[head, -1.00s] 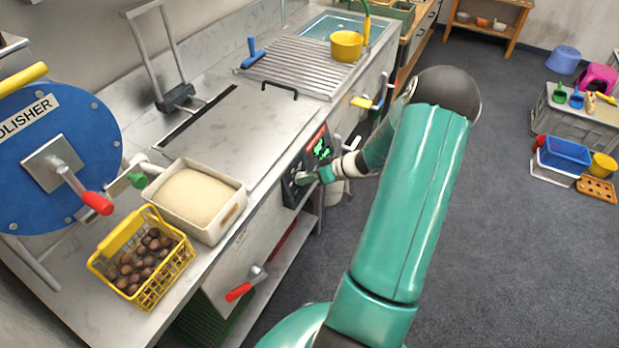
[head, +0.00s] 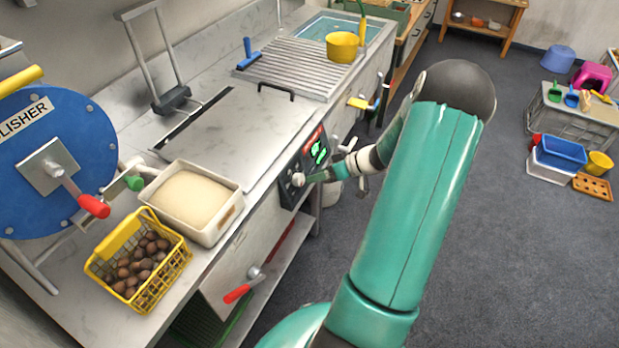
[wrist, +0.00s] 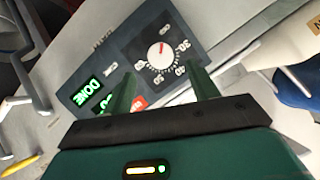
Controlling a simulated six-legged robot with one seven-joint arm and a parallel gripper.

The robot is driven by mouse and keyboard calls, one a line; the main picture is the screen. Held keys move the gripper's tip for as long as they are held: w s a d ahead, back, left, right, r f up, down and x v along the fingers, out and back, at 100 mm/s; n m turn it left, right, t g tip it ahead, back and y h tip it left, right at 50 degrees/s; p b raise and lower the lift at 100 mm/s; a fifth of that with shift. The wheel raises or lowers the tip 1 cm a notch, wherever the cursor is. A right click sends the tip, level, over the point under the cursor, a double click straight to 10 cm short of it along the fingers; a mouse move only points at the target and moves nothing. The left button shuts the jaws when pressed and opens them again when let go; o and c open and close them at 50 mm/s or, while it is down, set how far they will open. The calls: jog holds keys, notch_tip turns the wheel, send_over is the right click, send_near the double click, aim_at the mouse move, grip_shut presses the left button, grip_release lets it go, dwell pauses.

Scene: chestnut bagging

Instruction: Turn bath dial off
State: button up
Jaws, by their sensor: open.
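The bath dial (wrist: 160,57) is a white round knob on a dark control panel (wrist: 130,45), with a numbered scale around it. A red mark shows near its upper edge in the wrist view; the setting is too small to read surely. A green display (wrist: 87,92) on the panel reads DONE. In the head view the dial (head: 298,180) sits low on the panel on the bench front. My gripper (wrist: 163,80) is open and empty, its two green fingers pointing toward the panel. In the head view my gripper (head: 313,178) is just right of the dial, apart from it.
The steel bath lid (head: 240,125) lies behind the panel. A red-handled lever (head: 240,292) sticks out below. A sand-coloured tray (head: 195,200) and a yellow basket of chestnuts (head: 120,245) stand at the left. The floor (head: 480,220) to the right is open.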

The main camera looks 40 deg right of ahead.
jog(key=v, duration=0.8)
jog(key=shift+s+r, duration=0.1)
jog(key=w+a+r+n+g+h, duration=0.1)
jog(key=w+a+r+g, duration=0.15)
jog(key=a+r, duration=0.65)
jog(key=w+a+r+g+h, duration=0.1)
jog(key=a+r+g, duration=0.3)
jog(key=a, duration=0.9)
jog(key=s+a+r+t+h, duration=0.1)
jog(key=s+a+r+h, duration=0.1)
jog(key=s+a+r, duration=0.3)
jog(key=s+a+r+m+t+h, duration=0.1)
jog(key=s+a+r, duration=0.4)
jog(key=a, duration=0.5)
jog(key=shift+s+a+t+h, duration=0.25)
jog(key=shift+t+h, duration=0.1)
jog(key=shift+h, duration=0.05)
jog(key=shift+r, duration=0.1)
jog(key=shift+c, duration=0.2)
